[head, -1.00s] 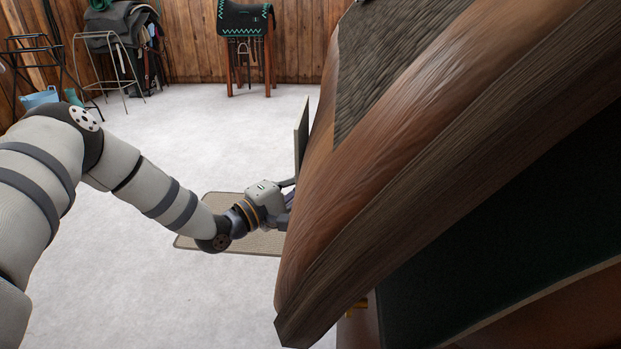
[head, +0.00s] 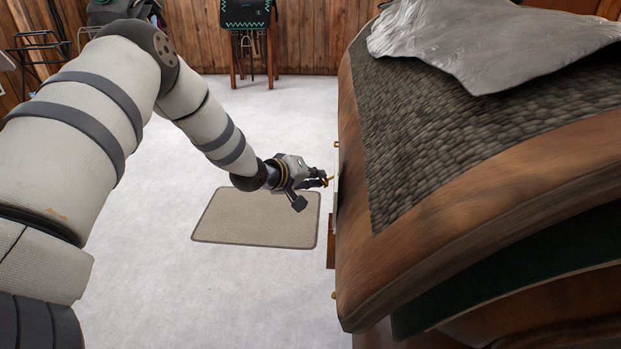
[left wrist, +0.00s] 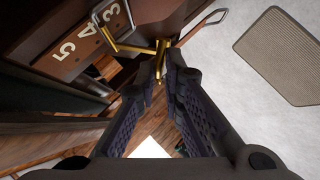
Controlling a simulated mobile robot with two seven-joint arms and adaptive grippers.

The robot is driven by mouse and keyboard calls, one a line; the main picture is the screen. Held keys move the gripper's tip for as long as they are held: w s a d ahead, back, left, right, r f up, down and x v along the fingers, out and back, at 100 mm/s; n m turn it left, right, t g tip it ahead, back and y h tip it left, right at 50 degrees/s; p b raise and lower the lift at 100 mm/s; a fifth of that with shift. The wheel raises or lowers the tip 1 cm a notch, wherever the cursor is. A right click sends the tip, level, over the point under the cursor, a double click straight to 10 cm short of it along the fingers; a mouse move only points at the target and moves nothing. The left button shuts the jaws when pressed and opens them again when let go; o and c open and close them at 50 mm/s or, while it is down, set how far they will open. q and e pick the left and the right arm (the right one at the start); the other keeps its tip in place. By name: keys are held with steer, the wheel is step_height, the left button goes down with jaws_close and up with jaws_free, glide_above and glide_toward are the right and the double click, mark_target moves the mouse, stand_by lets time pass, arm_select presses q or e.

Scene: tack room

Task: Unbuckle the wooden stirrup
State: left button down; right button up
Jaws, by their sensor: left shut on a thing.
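My left gripper (head: 325,182) is beside the left side of the large wooden piece in the head view. In the left wrist view its fingers (left wrist: 164,72) close at their tips on a brass piece (left wrist: 158,66). The brass piece branches from a longer brass bar, next to a grey metal loop (left wrist: 106,14). A brown panel or strap with pale numerals (left wrist: 75,48) lies to the left of it. I cannot make out a whole wooden stirrup; it may be partly hidden. My right gripper is not in view.
The large wooden piece (head: 480,190) with a dark woven top fills the right side; a crumpled grey sheet (head: 480,40) lies on it. A beige mat (head: 255,219) lies on the pale floor. A stand with a dark pad (head: 246,14) is at the back wall. Floor around the mat is clear.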

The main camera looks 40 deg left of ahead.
arm_select(q)
steer(key=shift+w+d+r+m+g+y+p, duration=0.1)
steer(key=shift+d+r+m+g+y, duration=0.05)
steer(key=shift+r+m+g+y, duration=0.35)
steer(key=shift+w+d+r+m+g+y+p, duration=0.15)
steer(key=shift+r+m+g+y, duration=0.15)
steer(key=shift+r+y, duration=0.3)
steer(key=shift+w+d+r+m+g+y+p, duration=0.15)
steer(key=shift+r+m+g+y, duration=0.2)
steer(key=shift+r, duration=0.35)
